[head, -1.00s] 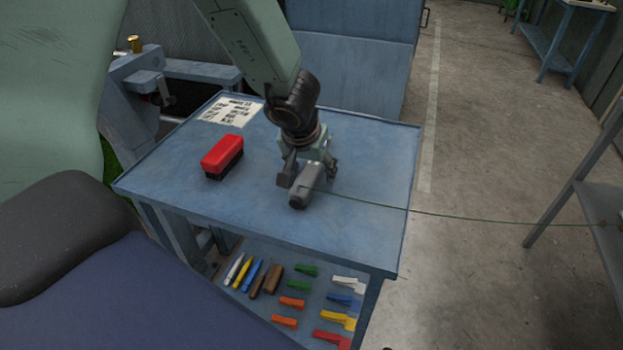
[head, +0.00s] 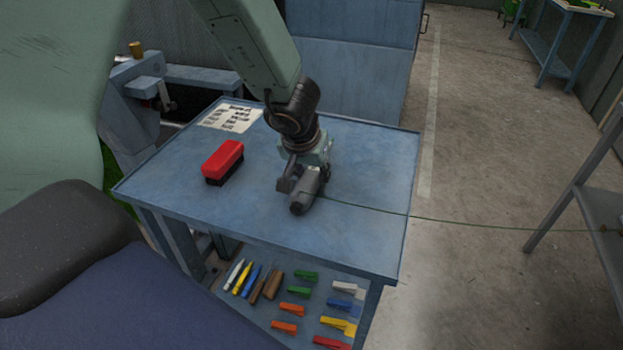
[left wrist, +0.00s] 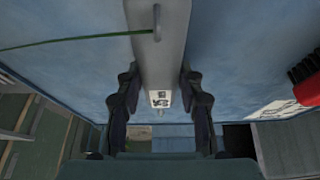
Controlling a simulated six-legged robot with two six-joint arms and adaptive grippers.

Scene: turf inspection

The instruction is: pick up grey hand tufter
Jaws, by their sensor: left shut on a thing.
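The grey hand tufter (head: 302,203) lies on the blue table top (head: 355,165), with a thin green yarn (head: 400,213) running from it to the right. My left gripper (head: 306,183) is over it and shut on its body. In the left wrist view the tufter (left wrist: 158,45) runs between the two dark fingers of my left gripper (left wrist: 160,100), and the green yarn (left wrist: 70,40) passes a small loop on it. I cannot tell whether the tufter touches the table. My right gripper is not in view.
A red brush with dark bristles (head: 223,162) stands left of the tufter. A printed sheet (head: 231,115) lies at the back left. Coloured clips and markers lie on the lower shelf (head: 262,318). A grey rack (head: 590,190) stands at the right. The table's right side is clear.

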